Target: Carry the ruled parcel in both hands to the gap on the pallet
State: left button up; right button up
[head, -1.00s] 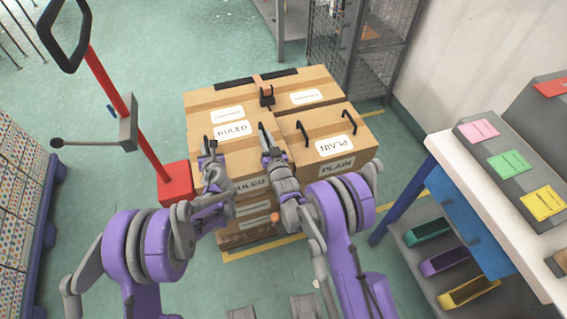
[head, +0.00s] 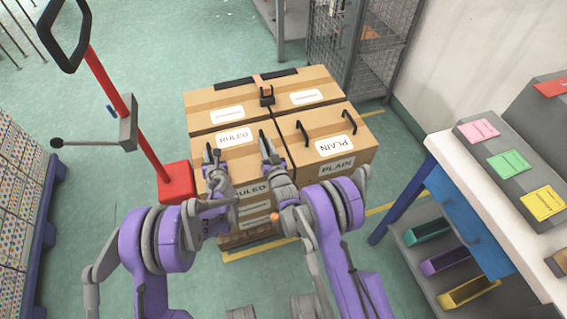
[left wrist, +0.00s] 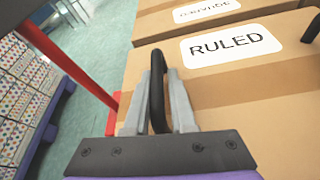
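The ruled parcel (head: 242,160) is a brown carton with white "RULED" labels on its top and front. It sits at the front left of the stack on the pallet (head: 236,240), its top about level with the plain parcel (head: 315,125) to its right. My left gripper (head: 212,155) is on its left black handle; the left wrist view shows the fingers close on both sides of that handle (left wrist: 158,90). My right gripper (head: 270,146) is at the right handle and seems shut on it, partly hidden by the wrist. The parcel's underside is hidden.
A strapped carton (head: 225,100) lies behind. A red pallet truck (head: 175,182) stands close at the left, with dotted boxes (head: 15,185) beyond. A workbench (head: 455,165) is at the right, a mesh cage (head: 375,60) behind. The floor between truck and dotted boxes is clear.

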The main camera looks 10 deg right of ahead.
pick_arm(q)
jog(key=o, duration=0.4)
jog(key=shift+r, duration=0.15)
jog(key=shift+c, duration=0.2)
pick_arm(e)
jog(key=o, duration=0.4)
jog(key=shift+s+r, duration=0.1)
jog(key=shift+r, duration=0.05)
jog(key=shift+c, duration=0.2)
pick_arm(q)
jog(key=shift+a, duration=0.1)
jog(key=shift+s, duration=0.15)
jog(key=v, duration=1.1)
jog(key=shift+s+r, duration=0.1)
jog(key=shift+s, duration=0.2)
pick_arm(e)
jog(key=shift+d, duration=0.1)
pick_arm(q)
jog(key=shift+s, duration=0.1)
pick_arm(e)
jog(key=shift+s, duration=0.2)
jog(key=s+d, duration=0.1)
jog(key=s, duration=1)
jog(key=shift+s+d, duration=0.2)
jog(key=shift+d, duration=0.05)
pick_arm(q)
jog(key=shift+r, duration=0.1)
